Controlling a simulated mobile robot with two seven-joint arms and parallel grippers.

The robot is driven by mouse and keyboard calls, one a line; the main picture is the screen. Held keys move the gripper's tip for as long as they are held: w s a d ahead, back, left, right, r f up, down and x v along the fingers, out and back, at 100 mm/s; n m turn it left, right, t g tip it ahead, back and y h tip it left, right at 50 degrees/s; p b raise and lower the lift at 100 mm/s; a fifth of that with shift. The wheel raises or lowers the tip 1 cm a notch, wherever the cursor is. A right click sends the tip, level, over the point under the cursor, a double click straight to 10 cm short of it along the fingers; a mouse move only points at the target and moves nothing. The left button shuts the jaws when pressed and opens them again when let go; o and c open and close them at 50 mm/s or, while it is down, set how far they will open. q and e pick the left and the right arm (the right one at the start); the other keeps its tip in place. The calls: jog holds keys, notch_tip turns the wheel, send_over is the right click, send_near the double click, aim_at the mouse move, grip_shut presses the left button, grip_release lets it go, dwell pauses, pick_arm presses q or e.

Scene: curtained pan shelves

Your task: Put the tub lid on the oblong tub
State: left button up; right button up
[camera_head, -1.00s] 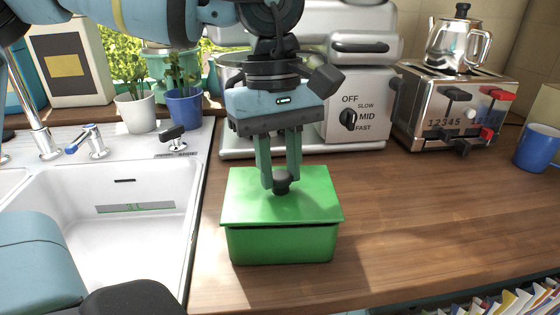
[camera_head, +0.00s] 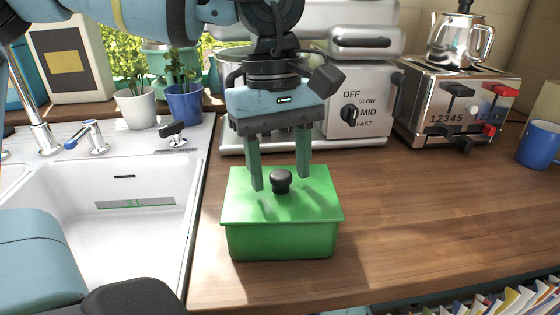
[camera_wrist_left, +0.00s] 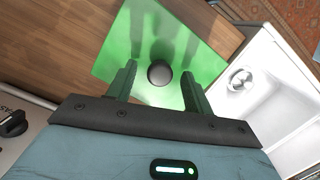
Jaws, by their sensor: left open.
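The green tub lid (camera_head: 310,203) with a dark round knob (camera_head: 280,181) lies on top of the green oblong tub (camera_head: 283,242), on the wooden counter. Its edges sit flush over the tub with no gap showing at the front. My left gripper (camera_head: 281,186) is open, its two fingers on either side of the knob and apart from it. In the left wrist view the lid (camera_wrist_left: 118,55) fills the middle, and the knob (camera_wrist_left: 159,73) shows between the spread fingers. My right gripper is not in view; a blue-grey arm part of mine shows at the lower left.
A white sink (camera_head: 112,215) with a tap is left of the tub. A mixer (camera_head: 357,105) stands behind the gripper, a toaster (camera_head: 458,105) with a kettle (camera_head: 460,40) on it at back right. A blue mug (camera_head: 538,146) is far right. The counter right of the tub is clear.

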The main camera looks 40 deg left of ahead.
pick_arm(q)
jog(key=r, duration=0.5)
jog(key=a+r, duration=0.1)
jog(key=r, duration=0.1)
jog(key=shift+w+r+p, duration=0.2)
jog(key=shift+r+p, duration=0.1)
jog(key=shift+r, duration=0.05)
jog(key=shift+f, duration=0.1)
dwell(0.7)
